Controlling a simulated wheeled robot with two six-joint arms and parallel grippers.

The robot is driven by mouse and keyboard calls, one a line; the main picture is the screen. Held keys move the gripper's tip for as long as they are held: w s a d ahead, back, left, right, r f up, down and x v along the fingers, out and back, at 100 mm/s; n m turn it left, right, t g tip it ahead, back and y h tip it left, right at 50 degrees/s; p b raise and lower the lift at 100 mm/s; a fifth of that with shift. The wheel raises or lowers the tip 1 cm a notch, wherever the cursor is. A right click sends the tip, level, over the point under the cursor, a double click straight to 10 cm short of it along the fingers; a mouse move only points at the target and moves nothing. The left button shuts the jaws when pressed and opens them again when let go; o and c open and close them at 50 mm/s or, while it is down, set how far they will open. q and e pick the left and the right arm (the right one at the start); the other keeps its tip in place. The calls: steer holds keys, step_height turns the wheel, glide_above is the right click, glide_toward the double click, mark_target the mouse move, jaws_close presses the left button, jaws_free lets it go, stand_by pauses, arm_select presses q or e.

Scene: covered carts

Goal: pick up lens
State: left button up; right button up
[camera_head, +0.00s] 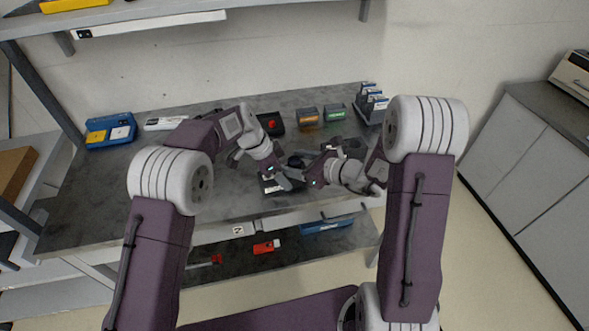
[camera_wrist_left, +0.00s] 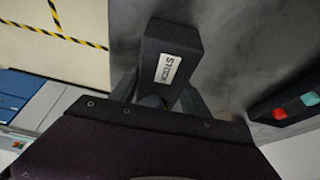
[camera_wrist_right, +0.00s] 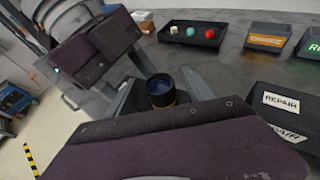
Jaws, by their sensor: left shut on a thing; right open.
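The lens (camera_wrist_right: 160,90) is a short dark cylinder with a bluish glass top and a yellow ring low down, seen in the right wrist view. It stands between the spread fingers of my right gripper (camera_wrist_right: 165,92), which is open. My left gripper (camera_wrist_left: 160,95) is shut on a black box (camera_wrist_left: 168,50) with a white STOCK label. In the head view this box (camera_head: 270,187) is near the table's front edge, and both grippers are close together there. The lens is small and partly hidden by my arms in the head view.
A black tray (camera_wrist_right: 190,34) holds small coloured pieces. Behind are an orange-labelled bin (camera_head: 308,118) and a green-labelled bin (camera_head: 335,113). A black REPAIR box (camera_wrist_right: 285,103) is close on my right gripper's right. A blue case (camera_head: 110,130) is at the table's left end.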

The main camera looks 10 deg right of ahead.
mark_target(295, 160)
jaws_close()
steer(key=shift+r, duration=0.25)
step_height(295, 160, up, 3)
steer(key=shift+s+d+r, duration=0.1)
steer(key=shift+r, duration=0.1)
steer(key=s+d, duration=1.1)
steer(key=s, duration=0.3)
steer(key=shift+f, duration=0.2)
arm_select(q)
steer(key=o, duration=1.5)
